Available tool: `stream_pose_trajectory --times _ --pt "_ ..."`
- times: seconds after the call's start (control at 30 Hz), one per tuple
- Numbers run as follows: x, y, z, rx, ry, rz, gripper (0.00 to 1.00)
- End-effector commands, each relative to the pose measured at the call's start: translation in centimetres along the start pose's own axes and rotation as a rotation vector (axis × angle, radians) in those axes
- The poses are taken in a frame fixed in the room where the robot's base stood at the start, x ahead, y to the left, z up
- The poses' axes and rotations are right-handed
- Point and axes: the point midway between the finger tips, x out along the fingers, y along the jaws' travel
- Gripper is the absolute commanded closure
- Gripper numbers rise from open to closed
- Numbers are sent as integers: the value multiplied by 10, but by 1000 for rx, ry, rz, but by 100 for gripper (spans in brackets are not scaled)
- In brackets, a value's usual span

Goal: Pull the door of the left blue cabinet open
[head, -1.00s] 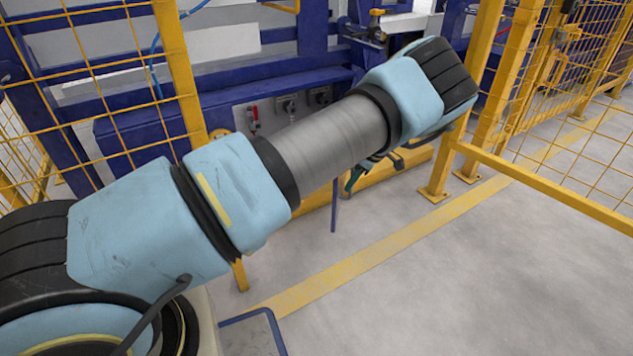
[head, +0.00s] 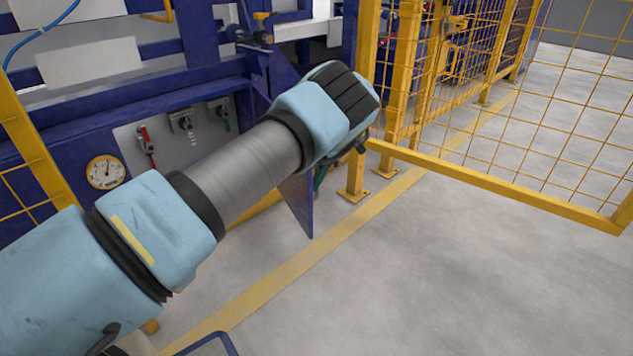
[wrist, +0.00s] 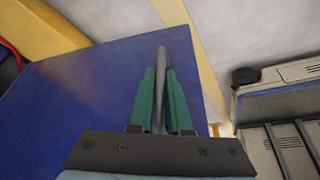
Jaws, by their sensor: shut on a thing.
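The blue cabinet door (head: 297,208) is a flat blue panel that stands ajar, below my wrist in the head view. In the wrist view the door (wrist: 85,100) fills the left and middle. My gripper (wrist: 160,78) has two green fingers, shut on the grey door handle (wrist: 161,60), which runs between them. In the head view my arm hides most of the gripper and the handle. The blue cabinet (head: 60,150) is behind my arm at the left; its opening is mostly hidden.
The grey floor (head: 420,290) in front is clear, crossed by a yellow line (head: 290,275).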

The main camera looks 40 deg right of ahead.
Motion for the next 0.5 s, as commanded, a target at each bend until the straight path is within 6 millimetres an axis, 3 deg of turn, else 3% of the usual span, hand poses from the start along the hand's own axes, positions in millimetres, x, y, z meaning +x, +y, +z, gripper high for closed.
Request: stream_pose_trajectory --times 0.23,0.27,0.5 --pt "2 -1 1 2 -1 -3 100" --pt "2 -1 1 2 -1 -2 80" --pt "1 -1 0 2 0 -1 54"
